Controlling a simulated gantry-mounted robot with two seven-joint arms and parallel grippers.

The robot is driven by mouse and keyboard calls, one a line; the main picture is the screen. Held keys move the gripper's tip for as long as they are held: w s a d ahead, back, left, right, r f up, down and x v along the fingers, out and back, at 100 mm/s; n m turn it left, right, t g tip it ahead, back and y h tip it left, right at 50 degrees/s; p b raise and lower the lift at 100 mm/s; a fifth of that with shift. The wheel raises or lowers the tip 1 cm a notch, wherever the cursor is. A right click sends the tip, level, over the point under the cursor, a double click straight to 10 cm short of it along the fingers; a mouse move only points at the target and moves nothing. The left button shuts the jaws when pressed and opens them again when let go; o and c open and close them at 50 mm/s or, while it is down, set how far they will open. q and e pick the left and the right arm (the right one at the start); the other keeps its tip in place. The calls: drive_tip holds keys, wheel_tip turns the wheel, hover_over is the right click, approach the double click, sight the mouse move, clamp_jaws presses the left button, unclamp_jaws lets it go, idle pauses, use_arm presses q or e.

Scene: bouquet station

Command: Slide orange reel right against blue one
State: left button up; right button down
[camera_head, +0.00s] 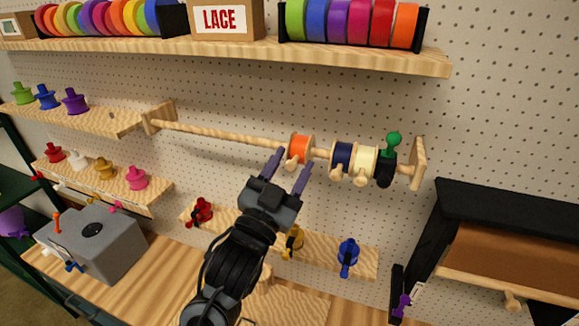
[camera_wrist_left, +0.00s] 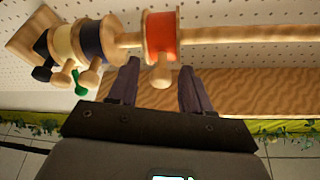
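The orange reel (camera_head: 300,147) hangs on the wooden rod (camera_head: 220,132), with a round wooden knob below it. A short stretch of bare rod separates it from the dark blue reel (camera_head: 342,156) on its right. My left gripper (camera_head: 290,163) is open just below the orange reel. In the left wrist view the orange reel (camera_wrist_left: 161,37) and its knob show between the two spread fingers (camera_wrist_left: 160,80), with visible space on either side of the knob. The dark blue reel (camera_wrist_left: 88,39) is to the left there. My right gripper is not in view.
A shelf of ribbon rolls (camera_head: 350,54) is above.

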use_arm(q)
drive_tip(key=shift+s+a+f+b, duration=0.25)
drive_tip(key=shift+s+f+b, duration=0.05)
drive_tip(key=shift+s, duration=0.2)
drive_tip(key=b+v, duration=0.3)
drive_tip(key=v, duration=0.6)
drive_tip(key=shift+s, duration=0.25)
drive_tip(key=shift+a+f, duration=0.1)
drive_tip(key=shift+a, duration=0.05)
